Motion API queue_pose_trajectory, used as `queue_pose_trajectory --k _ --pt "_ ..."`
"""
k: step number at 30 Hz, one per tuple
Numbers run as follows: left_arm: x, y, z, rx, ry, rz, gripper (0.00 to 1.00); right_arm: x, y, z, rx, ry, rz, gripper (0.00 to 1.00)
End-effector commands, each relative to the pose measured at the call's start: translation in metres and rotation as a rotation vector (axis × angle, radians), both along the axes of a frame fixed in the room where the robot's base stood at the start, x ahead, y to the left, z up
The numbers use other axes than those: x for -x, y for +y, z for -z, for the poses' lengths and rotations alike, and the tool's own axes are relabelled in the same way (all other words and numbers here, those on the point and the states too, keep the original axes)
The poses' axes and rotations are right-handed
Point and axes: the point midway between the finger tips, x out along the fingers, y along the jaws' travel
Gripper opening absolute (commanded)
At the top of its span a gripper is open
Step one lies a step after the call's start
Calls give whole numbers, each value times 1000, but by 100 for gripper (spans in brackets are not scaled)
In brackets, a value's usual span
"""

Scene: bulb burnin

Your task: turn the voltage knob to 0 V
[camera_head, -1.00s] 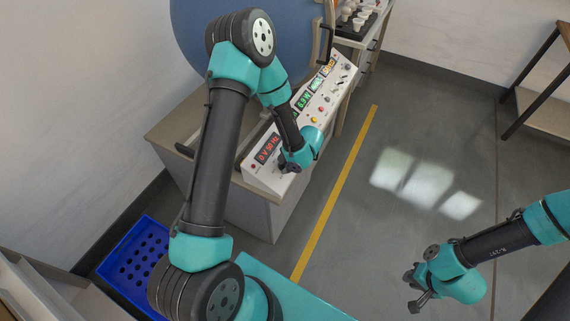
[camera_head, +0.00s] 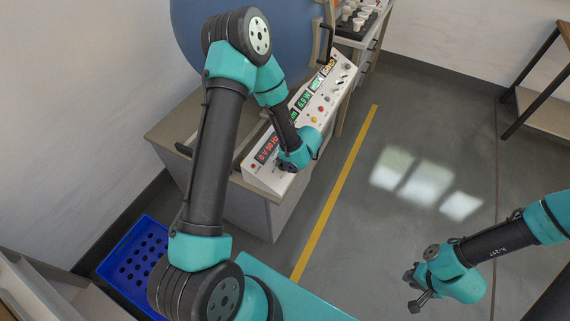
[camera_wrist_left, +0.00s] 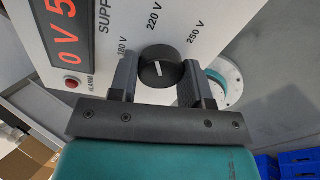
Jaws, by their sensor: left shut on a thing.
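In the head view the left gripper (camera_head: 287,166) is at the near end of the panel (camera_head: 262,178) and hides the knob. The red display (camera_head: 267,150) reads 0 V. My right gripper (camera_head: 417,287) is open and empty over the floor.
A red alarm lamp (camera_wrist_left: 73,84) sits left of the knob. More displays and buttons run up the panel. A blue crate (camera_head: 124,262) with holes stands at lower left. The floor right of the yellow line (camera_head: 338,190) is clear.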

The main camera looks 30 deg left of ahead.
Motion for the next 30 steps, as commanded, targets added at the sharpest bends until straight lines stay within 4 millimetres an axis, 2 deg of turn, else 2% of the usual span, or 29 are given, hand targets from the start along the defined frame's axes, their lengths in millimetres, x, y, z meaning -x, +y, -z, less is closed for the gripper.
queue_pose_trajectory --k 30 --pt "0 -1 0 -18 -438 -860 20 0 0 0 0 0 0 19"
